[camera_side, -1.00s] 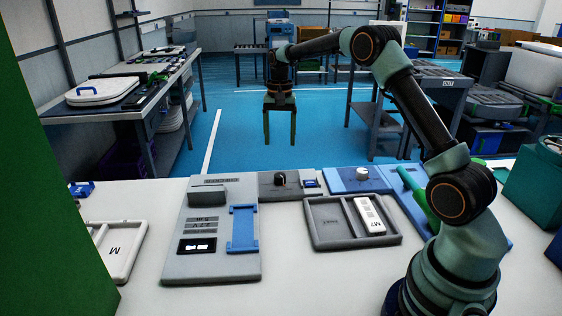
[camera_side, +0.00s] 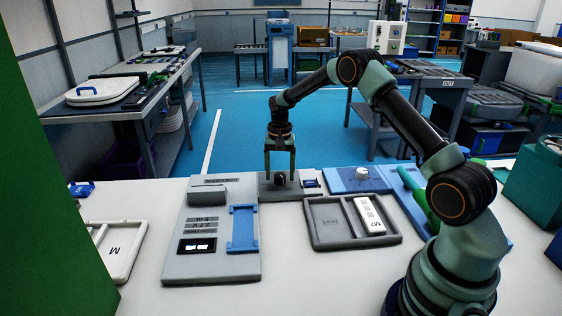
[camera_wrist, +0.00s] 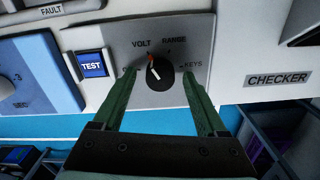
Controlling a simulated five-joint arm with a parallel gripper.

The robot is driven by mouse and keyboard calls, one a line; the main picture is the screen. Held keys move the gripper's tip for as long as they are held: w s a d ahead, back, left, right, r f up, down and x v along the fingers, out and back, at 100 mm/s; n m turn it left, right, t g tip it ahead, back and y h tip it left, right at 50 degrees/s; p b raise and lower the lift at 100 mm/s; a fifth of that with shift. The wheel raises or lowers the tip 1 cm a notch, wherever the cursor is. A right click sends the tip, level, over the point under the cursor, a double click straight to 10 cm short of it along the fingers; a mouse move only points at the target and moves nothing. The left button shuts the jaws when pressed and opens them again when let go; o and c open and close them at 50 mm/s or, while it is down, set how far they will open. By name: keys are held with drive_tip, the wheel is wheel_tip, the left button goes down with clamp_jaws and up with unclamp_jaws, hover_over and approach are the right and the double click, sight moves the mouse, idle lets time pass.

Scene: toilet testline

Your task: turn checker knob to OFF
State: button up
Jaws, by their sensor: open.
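The checker knob (camera_wrist: 160,73) is a round black knob with an orange-red pointer mark, on a grey panel (camera_wrist: 195,35) lettered VOLT, RANGE and KEYS. In the wrist view the mark points up and slightly left, near VOLT. My gripper (camera_wrist: 160,75) is open, with one green finger on each side of the knob and a visible space between each finger and the knob. In the side view my gripper (camera_side: 280,178) points down at the knob (camera_side: 280,180), which shows between the fingertips. I cannot tell whether a finger touches it. Part of the lettering is hidden by the left finger.
A blue TEST button (camera_wrist: 93,65) sits left of the knob. The grey checker unit (camera_side: 188,262) with a blue bracket (camera_side: 243,230) stands to the left. A grey tray (camera_side: 325,240) holding a white M7 piece (camera_side: 370,213) lies in front to the right. A white knob sits on a blue panel (camera_side: 345,184).

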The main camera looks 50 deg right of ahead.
clamp_jaws()
drive_tip(key=shift+n, duration=0.3)
drive_tip(key=n, duration=0.4)
drive_tip(key=shift+r+n, duration=0.1)
drive_tip(key=shift+n, duration=0.2)
drive_tip(key=n, duration=0.5)
drive_tip(key=shift+n, duration=0.3)
idle(0.4)
unclamp_jaws()
